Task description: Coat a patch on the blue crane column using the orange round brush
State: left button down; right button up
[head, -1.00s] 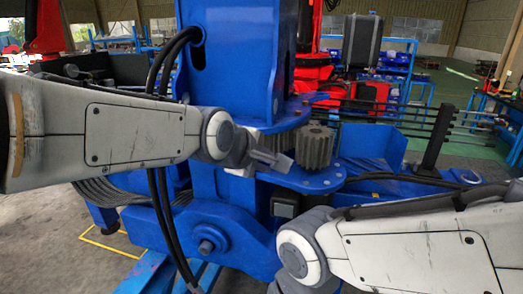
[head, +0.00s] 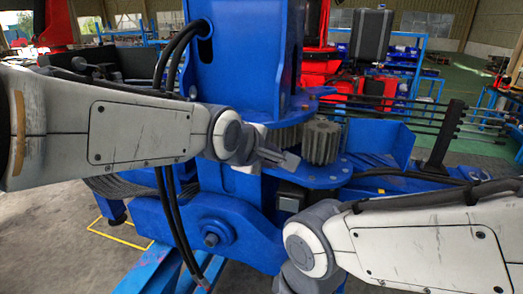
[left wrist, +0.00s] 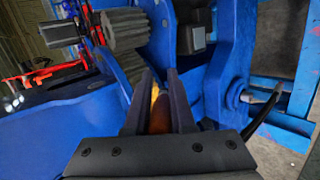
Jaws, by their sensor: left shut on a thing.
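The blue crane column (head: 235,75) stands upright in the middle of the head view, behind my left arm. My left gripper (head: 282,160) is in front of its lower part, near the flange and gear. In the left wrist view the fingers of my left gripper (left wrist: 158,88) are closed around an orange-yellow piece (left wrist: 157,118), seemingly the orange brush. Most of it is hidden between the fingers, and its bristles cannot be made out. I cannot tell whether it touches the blue metal. My right arm enters at the lower right of the head view, but its gripper is out of view.
A grey toothed gear (head: 322,142) sits on the blue flange (head: 325,176) beside my left gripper. Black hoses (head: 163,180) hang down in front of the crane base. Black rods (head: 400,112) and a blue box (head: 380,143) lie to the right. Grey floor is open at lower left.

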pick_arm(q)
jog(key=w+f+t+b, duration=0.2)
jog(key=w+f+b, duration=0.2)
jog(key=b, duration=0.6)
jog(key=shift+w+a+f+m+t+b, duration=0.15)
jog(key=shift+w+f+m+t+b, duration=0.2)
jog(key=shift+w, duration=0.55)
jog(key=shift+w+b, duration=0.95)
jog(key=b, duration=0.3)
jog(key=shift+b, duration=0.4)
dwell(0.8)
